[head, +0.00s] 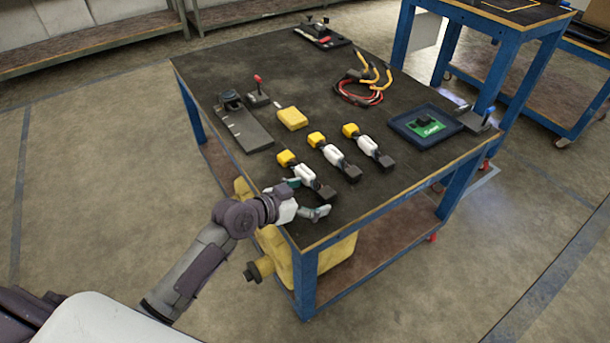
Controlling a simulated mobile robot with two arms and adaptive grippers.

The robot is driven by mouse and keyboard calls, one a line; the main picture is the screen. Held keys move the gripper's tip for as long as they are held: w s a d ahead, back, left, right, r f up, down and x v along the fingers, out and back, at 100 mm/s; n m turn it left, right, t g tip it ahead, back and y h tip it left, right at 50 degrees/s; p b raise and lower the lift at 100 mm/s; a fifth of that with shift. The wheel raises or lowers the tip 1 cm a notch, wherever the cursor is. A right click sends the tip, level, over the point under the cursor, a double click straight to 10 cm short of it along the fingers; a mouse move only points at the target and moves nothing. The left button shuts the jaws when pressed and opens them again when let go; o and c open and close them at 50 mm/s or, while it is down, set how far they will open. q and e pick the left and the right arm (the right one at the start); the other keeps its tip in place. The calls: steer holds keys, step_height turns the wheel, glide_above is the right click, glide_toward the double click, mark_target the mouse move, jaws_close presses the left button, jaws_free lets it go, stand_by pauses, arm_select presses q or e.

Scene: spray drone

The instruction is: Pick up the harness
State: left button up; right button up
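The harness (362,90) is a bundle of red and black wires with yellow ends. It lies on the dark top of the blue-framed table (225,70), toward the back right. My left gripper (308,199) is at the table's front left edge, well short of the harness. Its fingers are spread apart, close to the black end of the nearest yellow, white and black part (303,175). I cannot tell whether they touch that part. I see nothing held in it. My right gripper is not in view.
Two similar parts (335,157) (368,146) lie beside the nearest one. A yellow block (292,118), a dark tray with a green board (396,121), a grey plate device (250,134) and a joystick (258,92) are also on top. A yellow tank (335,252) is below.

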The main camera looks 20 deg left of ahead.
arm_select(q)
jaws_close()
stand_by(0.3)
steer(key=shift+r, duration=0.55)
step_height(320, 180, up, 9)
steer(key=p, duration=0.3)
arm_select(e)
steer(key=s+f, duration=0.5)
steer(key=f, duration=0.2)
arm_select(q)
steer(key=s+a+r+n+t+y, duration=0.25)
steer(key=s+r+n+y, duration=0.4)
steer(key=s, duration=0.35)
step_height(320, 180, up, 13)
steer(key=p, duration=1.3)
steer(key=shift+w+y, duration=0.2)
steer(key=shift+y, duration=0.15)
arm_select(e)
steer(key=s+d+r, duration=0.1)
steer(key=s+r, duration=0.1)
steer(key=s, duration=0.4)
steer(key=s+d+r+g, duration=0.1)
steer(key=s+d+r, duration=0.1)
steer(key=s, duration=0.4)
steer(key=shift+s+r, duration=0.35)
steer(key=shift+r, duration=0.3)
